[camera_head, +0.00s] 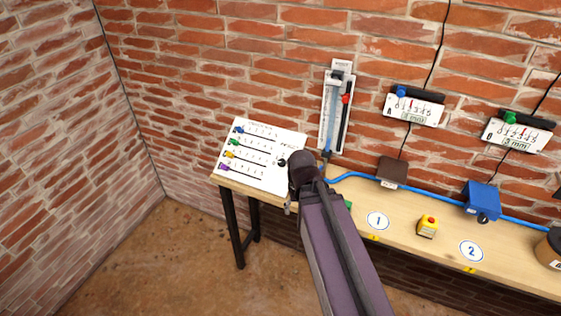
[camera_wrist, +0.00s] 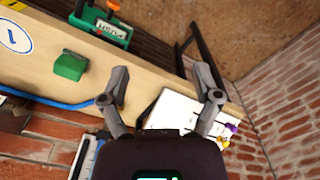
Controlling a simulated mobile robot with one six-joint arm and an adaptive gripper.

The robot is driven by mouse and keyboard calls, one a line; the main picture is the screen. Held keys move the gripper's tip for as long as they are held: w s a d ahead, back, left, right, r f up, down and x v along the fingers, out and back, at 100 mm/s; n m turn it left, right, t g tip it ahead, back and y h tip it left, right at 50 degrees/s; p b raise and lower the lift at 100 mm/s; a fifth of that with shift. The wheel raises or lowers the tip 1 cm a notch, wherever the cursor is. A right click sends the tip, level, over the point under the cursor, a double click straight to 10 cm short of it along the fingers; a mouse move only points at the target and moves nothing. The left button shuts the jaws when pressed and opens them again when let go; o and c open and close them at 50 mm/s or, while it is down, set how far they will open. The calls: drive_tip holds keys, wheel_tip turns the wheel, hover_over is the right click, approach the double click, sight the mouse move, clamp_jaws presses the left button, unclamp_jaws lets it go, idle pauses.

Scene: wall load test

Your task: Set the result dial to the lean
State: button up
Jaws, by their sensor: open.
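A white board (camera_head: 250,165) lies on the left end of the wooden table, with blue, green, orange and purple sliders on printed rows. A small black knob (camera_head: 281,162), which looks like the result dial, is at its right side under blurred lettering; its setting is too small to read. My gripper (camera_head: 289,208) is largely hidden by my wrist, just right of the board. In the wrist view my gripper (camera_wrist: 160,76) is open and empty, its fingers over the table edge and the partly covered board (camera_wrist: 178,108). The dial cannot be made out there.
A tall gauge panel (camera_head: 328,110) with a red marker hangs on the brick wall. A green block (camera_wrist: 70,65), a yellow box (camera_head: 427,227) with a red top and a blue hose (camera_head: 350,174) are on the table.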

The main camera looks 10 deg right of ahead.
sight(282, 161)
drive_tip(key=w+r+m+p, duration=0.3)
drive_tip(key=w+r, duration=0.1)
drive_tip(key=w, duration=1)
drive_tip(key=w+r+m+p, duration=0.3)
drive_tip(key=w+m+p, duration=0.1)
drive_tip(key=w, duration=1.1)
drive_tip(key=shift+d+r+p, duration=0.3)
drive_tip(key=shift+r, duration=0.05)
drive_tip(key=shift+f, duration=0.25)
wheel_tip(282, 161, down, 13)
drive_tip(key=b, duration=1.3)
drive_tip(key=shift+s+f+b, duration=0.1)
drive_tip(key=shift+f+b, duration=0.05)
drive_tip(key=shift+b, duration=0.2)
